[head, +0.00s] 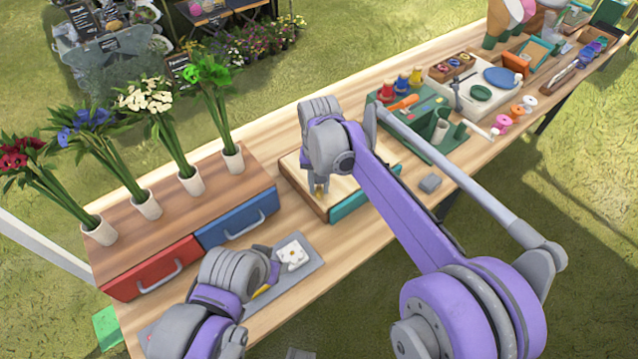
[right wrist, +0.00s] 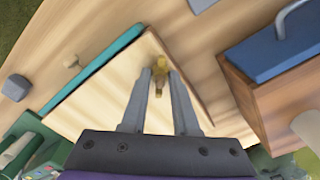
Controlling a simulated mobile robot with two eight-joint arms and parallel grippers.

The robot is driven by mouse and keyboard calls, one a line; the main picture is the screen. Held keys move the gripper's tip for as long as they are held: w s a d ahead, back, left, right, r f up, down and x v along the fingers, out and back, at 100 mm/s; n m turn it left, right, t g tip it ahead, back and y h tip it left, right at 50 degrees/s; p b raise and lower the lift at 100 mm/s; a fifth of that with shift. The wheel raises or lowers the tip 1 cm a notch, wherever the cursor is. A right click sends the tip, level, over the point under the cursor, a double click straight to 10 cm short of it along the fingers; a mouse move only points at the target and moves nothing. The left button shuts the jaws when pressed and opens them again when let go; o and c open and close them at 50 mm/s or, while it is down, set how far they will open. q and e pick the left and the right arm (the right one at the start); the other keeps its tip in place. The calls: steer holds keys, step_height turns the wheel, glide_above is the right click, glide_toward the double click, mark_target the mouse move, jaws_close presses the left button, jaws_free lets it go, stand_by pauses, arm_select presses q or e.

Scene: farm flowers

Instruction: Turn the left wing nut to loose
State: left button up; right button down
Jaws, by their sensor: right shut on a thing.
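A flat press with a pale wooden top (head: 290,165) and a teal front edge (head: 352,201) lies on the table. A small brass wing nut (right wrist: 158,84) stands near the corner of its top; in the head view only a bit of yellow shows by my fingertips. My right gripper (head: 319,188) points down over this corner. In the right wrist view its two fingers (right wrist: 160,75) stand on both sides of the wing nut and are shut on it. My left gripper (head: 265,288) is low over a grey mat; its fingers are mostly hidden.
The grey mat (head: 312,268) holds a white flower piece (head: 292,254). A drawer box with red (head: 150,268) and blue (head: 238,219) fronts and several flower vases stands left. A grey block (head: 430,183) lies right of the press. A green tool tray (head: 448,143) is beyond.

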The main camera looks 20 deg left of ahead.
steer(key=n, duration=0.6)
arm_select(q)
steer(key=shift+f, duration=0.15)
arm_select(e)
steer(key=n, duration=0.6)
steer(key=shift+n, duration=0.4)
arm_select(q)
steer(key=shift+f, duration=0.15)
arm_select(e)
steer(key=n, duration=0.6)
arm_select(q)
steer(key=shift+s+f+b, duration=0.1)
steer(key=shift+f+b, duration=0.05)
steer(key=shift+b, duration=0.25)
arm_select(e)
steer(key=n, duration=0.7)
steer(key=c, duration=0.7)
jaws_free()
steer(key=shift+r, duration=0.1)
